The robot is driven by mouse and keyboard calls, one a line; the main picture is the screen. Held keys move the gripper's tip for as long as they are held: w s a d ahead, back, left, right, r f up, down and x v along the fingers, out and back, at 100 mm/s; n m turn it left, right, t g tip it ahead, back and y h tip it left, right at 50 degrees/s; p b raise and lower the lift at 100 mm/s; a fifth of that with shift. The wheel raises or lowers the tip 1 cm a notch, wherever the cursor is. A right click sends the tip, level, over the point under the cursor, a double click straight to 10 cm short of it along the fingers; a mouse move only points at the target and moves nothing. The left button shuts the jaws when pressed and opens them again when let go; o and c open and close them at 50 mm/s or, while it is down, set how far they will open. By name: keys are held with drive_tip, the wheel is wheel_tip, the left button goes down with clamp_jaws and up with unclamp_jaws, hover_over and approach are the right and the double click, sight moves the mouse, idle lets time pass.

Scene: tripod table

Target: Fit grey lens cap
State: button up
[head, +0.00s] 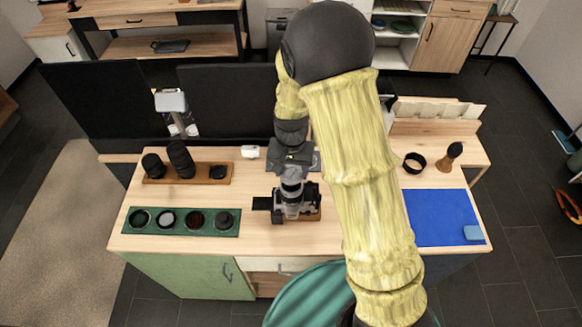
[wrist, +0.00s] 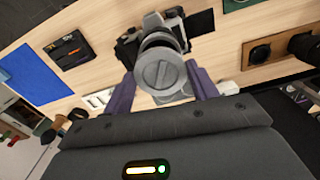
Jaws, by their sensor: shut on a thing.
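The grey lens cap (wrist: 160,73), a round disc with a slot across its face, sits between the two purple fingers of my gripper (wrist: 161,90) in the wrist view. My gripper is shut on it. The silver and black camera (wrist: 152,38) is right behind the cap, its lens barrel partly covered by it. I cannot tell whether the cap touches the lens rim. In the head view, the camera (head: 294,206) stands on a small wooden base at the middle of the table, with my gripper (head: 291,170) just behind its lens end. The cap is hard to make out there.
A green tray (head: 180,231) with several round pieces lies at the left front. A wooden board (head: 204,179) with dark lenses is behind it. A blue mat (head: 440,212) with a small cloth is at the right.

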sight(291, 174)
drive_tip(key=shift+f+b, duration=0.65)
drive_tip(key=shift+f, duration=0.65)
drive_tip(key=shift+f+b, duration=0.3)
drive_tip(key=shift+f, duration=0.35)
idle(1.0)
idle(0.5)
drive_tip(key=o, duration=1.3)
drive_tip(key=shift+o, duration=0.2)
drive_tip(key=shift+r, duration=0.1)
drive_tip(key=shift+r+p, duration=2.9)
drive_tip(key=shift+r, duration=0.55)
